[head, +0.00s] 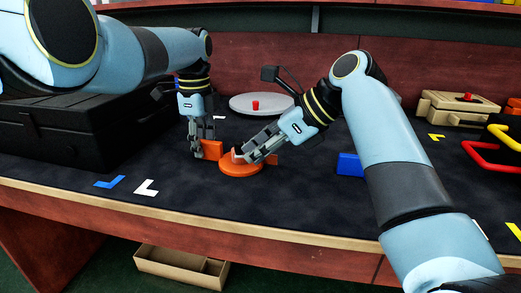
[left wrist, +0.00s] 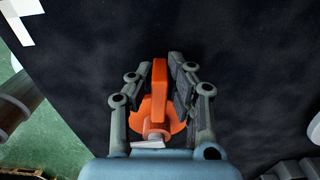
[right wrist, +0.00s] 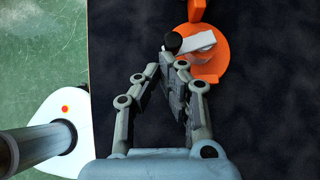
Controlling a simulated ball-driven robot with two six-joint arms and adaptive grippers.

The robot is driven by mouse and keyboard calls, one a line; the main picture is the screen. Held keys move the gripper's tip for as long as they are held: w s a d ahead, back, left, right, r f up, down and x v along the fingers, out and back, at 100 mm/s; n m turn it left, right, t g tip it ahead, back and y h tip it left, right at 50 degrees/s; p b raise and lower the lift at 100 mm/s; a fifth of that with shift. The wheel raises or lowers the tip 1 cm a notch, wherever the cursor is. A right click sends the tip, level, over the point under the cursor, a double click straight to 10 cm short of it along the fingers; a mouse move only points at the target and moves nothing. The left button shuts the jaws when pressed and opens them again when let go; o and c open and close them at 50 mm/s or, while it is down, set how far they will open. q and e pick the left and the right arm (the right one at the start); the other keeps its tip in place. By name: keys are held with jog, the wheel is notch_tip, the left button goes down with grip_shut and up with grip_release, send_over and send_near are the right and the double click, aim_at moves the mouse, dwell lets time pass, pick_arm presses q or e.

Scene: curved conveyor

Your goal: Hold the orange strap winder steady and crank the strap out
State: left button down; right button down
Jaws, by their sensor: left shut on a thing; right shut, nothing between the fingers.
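The orange strap winder (head: 240,170) lies flat on the dark table mat, a round body with an orange block handle (head: 212,149) on its left. My left gripper (head: 203,153) is shut on that handle, which shows between its fingers in the left wrist view (left wrist: 159,85). In the right wrist view the winder body (right wrist: 218,62) carries a pale crank arm (right wrist: 198,42) with a black knob (right wrist: 173,42). My right gripper (right wrist: 171,72) is shut and empty, its fingertips close to the knob; contact is unclear. A short orange tab (head: 271,159) sticks out on the winder's right.
A black case (head: 85,125) stands at the left. A grey disc with a red knob (head: 255,105) is behind the winder. A blue block (head: 349,164) lies to the right, with a beige box (head: 455,110) and red handles (head: 490,158) beyond. Tape corner marks lie on the mat.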

dwell(0.7)
jog(key=shift+w+d, duration=0.4)
jog(key=shift+w, duration=0.25)
jog(key=shift+s+d, duration=0.25)
jog(key=shift+d, duration=0.2)
jog(key=d, duration=0.1)
jog(key=s+d, duration=0.1)
jog(key=d, duration=0.1)
jog(key=shift+s+f, duration=0.25)
jog(key=shift+s, duration=0.15)
jog(key=s+a+v, duration=0.1)
jog(key=v, duration=0.8)
jog(key=shift+d+r, duration=0.25)
jog(key=shift+r, duration=0.25)
jog(key=shift+s, duration=0.1)
pick_arm(q)
jog(key=c, duration=1.2)
grip_release()
